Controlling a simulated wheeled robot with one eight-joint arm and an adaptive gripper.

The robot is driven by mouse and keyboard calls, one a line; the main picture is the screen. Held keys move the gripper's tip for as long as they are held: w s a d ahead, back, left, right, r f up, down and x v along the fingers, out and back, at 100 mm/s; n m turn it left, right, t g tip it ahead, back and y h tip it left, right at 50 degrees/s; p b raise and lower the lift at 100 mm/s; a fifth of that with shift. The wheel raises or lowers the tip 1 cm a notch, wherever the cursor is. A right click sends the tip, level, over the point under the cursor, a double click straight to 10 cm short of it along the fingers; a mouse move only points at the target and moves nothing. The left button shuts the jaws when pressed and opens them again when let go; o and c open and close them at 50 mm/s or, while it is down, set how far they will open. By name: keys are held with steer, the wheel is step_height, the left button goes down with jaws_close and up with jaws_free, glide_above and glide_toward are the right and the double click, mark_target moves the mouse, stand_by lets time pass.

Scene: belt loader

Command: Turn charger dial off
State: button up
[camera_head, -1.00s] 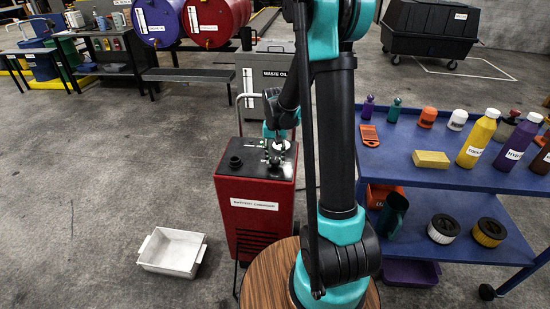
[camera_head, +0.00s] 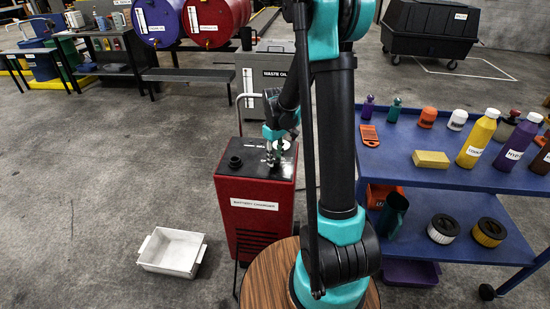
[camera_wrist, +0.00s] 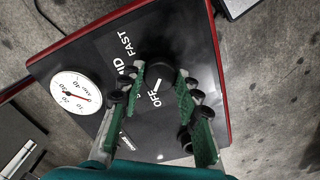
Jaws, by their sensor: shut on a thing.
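The red battery charger (camera_head: 257,215) stands on the floor left of my arm, with a dark top panel. Its black dial (camera_wrist: 157,70) shows in the wrist view beside a printed FAST label and an OFF label. A white mark on the dial's near side points toward OFF. My gripper (camera_wrist: 160,80) has its green-padded fingers on either side of the dial and is shut on it. In the head view my gripper (camera_head: 272,158) is over the charger top, where the wrist and fingers largely hide the dial.
A round white gauge (camera_wrist: 76,93) sits left of the dial on the panel. A blue cart (camera_head: 400,160) with bottles stands at the right. A white bin (camera_head: 172,251) lies on the floor at left. A grey waste oil container (camera_head: 274,72) stands behind the charger.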

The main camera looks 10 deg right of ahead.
mark_target(275, 160)
steer(key=shift+n, duration=1.1)
steer(key=o, duration=1.2)
steer(key=shift+c, duration=0.2)
step_height(275, 160, up, 12)
